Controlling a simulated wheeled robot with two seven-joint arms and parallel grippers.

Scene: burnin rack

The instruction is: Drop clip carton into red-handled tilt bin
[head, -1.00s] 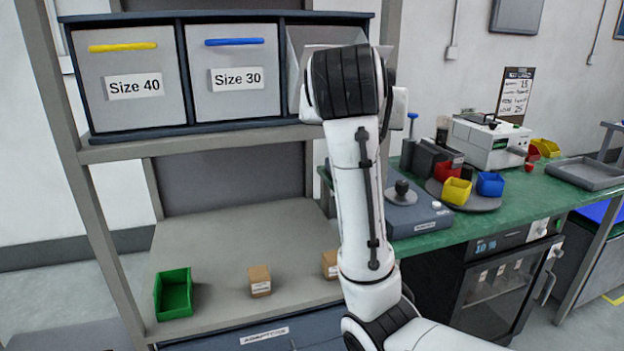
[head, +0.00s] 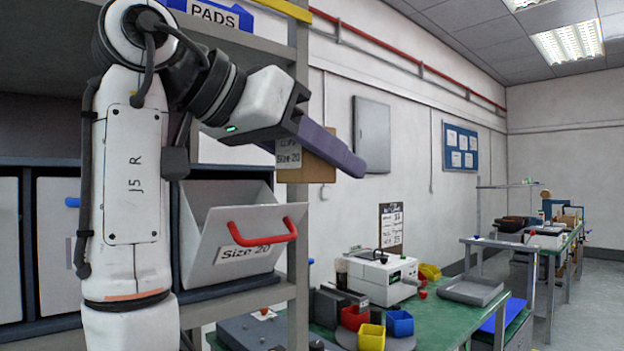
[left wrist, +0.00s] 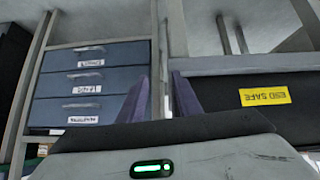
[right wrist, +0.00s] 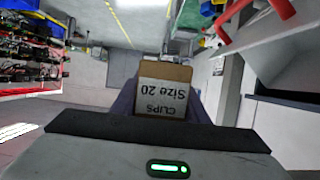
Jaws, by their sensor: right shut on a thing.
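My right gripper (head: 326,152) is shut on the clip carton, a brown box with a white "Size 20" label. In the head view the carton (head: 289,160) is partly hidden by the purple fingers. The right wrist view shows the carton (right wrist: 163,97) between the fingers, labelled "CLIPS Size 20". The red-handled tilt bin (head: 215,245) is white, labelled "Size 20", and tipped open. The carton is up and to the right of its mouth in the head view, apart from it. My left gripper (left wrist: 160,88) shows only in the left wrist view, fingers slightly apart and nothing between them.
A grey rack post (head: 298,230) stands right beside the bin. A blue "PADS" bin (head: 210,14) sits on the shelf above. A green bench (head: 440,315) to the right holds a white machine (head: 380,275) and small coloured bins. Blue drawers (left wrist: 90,85) face my left wrist.

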